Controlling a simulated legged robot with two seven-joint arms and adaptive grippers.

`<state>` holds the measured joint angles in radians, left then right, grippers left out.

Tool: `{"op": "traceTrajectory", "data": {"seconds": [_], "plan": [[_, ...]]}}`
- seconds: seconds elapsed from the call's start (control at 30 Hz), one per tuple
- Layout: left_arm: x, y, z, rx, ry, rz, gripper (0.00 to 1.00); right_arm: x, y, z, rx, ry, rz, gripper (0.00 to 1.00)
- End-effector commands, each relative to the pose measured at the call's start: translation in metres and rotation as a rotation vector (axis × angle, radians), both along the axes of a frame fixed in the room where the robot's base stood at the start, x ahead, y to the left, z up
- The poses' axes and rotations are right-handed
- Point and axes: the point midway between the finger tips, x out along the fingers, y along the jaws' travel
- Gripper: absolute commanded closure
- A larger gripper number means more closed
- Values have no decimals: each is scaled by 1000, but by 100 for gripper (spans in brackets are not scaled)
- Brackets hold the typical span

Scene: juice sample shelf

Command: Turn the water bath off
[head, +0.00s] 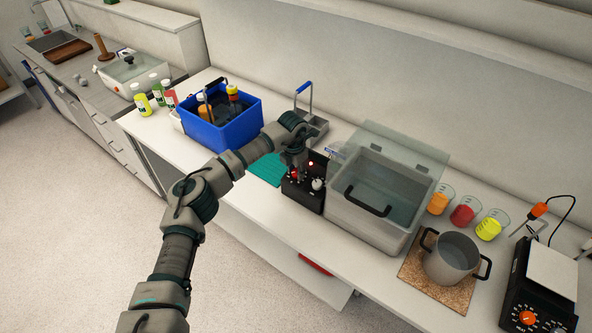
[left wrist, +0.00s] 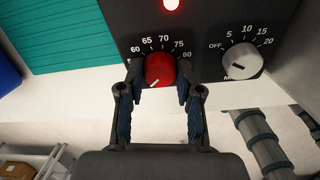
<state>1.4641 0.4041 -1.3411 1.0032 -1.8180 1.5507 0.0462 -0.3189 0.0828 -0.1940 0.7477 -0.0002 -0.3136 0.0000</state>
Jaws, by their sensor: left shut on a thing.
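The water bath (head: 368,208) is a grey tank with a clear raised lid and a black control box (head: 304,199) on its left. In the left wrist view the box has a red knob (left wrist: 160,69) on a scale from 60 to 80 and a white knob (left wrist: 240,62) marked OFF, 5, 10, 15, 20. A red lamp (left wrist: 171,3) above them is lit. My left gripper (left wrist: 160,82) is shut on the red knob, one finger on each side. The white knob is free, to the right of the fingers. My right gripper is in neither view.
A blue crate (head: 225,127) with bottles stands left of the box, and a teal mat (head: 267,168) lies beside it. A pot (head: 450,260), several beakers of coloured liquid and a hotplate (head: 540,285) stand to the right.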

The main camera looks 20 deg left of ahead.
Motion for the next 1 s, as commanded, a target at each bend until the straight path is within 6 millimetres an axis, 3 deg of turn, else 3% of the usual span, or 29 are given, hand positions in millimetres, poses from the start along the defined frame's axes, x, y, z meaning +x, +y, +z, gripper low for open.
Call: {"op": "traceTrajectory", "data": {"seconds": [0.37,0.4,0.5,0.83,1.0], "plan": [[2,1,3,-3,-10,7,100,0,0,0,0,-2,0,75],[2,1,3,-3,-10,7,61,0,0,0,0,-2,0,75],[2,1,3,-3,-8,6,40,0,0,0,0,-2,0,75],[0,0,4,-2,-5,5,40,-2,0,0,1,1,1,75],[-2,1,28,-3,-6,4,40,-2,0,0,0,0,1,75]]}}
